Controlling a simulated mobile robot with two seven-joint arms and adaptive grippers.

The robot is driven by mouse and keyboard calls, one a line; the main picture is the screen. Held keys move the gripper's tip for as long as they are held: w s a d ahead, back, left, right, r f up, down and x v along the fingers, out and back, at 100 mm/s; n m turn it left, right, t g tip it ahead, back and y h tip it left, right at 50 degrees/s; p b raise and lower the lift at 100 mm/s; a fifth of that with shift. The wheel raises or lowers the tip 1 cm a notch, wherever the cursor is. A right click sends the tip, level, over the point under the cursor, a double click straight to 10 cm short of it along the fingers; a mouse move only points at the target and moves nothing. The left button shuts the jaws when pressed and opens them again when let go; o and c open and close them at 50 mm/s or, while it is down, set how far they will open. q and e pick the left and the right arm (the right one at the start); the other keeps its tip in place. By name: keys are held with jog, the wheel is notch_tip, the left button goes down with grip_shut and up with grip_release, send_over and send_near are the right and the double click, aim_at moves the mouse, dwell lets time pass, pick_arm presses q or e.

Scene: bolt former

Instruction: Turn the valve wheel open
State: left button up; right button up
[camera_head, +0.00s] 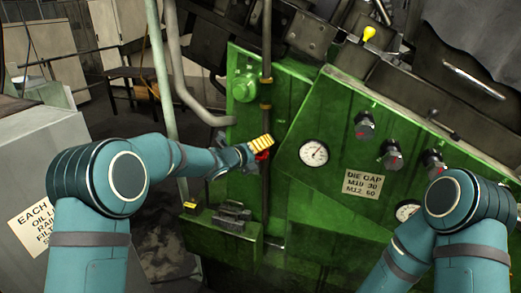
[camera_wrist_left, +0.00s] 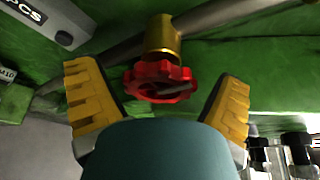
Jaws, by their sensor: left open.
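The valve wheel (camera_wrist_left: 160,82) is small, red and lobed, on a brass stem fitting (camera_wrist_left: 164,37) in the left wrist view. My left gripper (camera_wrist_left: 162,100) is open, with one yellow-padded finger on each side of the wheel. Gaps show between the wheel and both pads; how deep the wheel sits between them is hard to tell. In the head view my left gripper (camera_head: 260,143) reaches the dark vertical pipe on the green machine, and only a bit of the red wheel (camera_head: 262,156) shows below the yellow pad. My right gripper is out of view; only the right arm shows.
The green machine panel (camera_head: 330,110) carries a gauge (camera_head: 314,153), several knobs (camera_head: 364,125) and a die gap sign (camera_head: 362,183). A dark vertical pipe (camera_head: 266,90) runs beside the wheel. A grey ledge object (camera_head: 232,215) sits below my left gripper. A grey cabinet (camera_head: 60,150) stands left.

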pick_arm(q)
jog(key=shift+w+d+f, duration=0.15)
jog(key=shift+w+d, duration=0.2)
jog(key=shift+w, duration=0.1)
jog(key=c, duration=1.2)
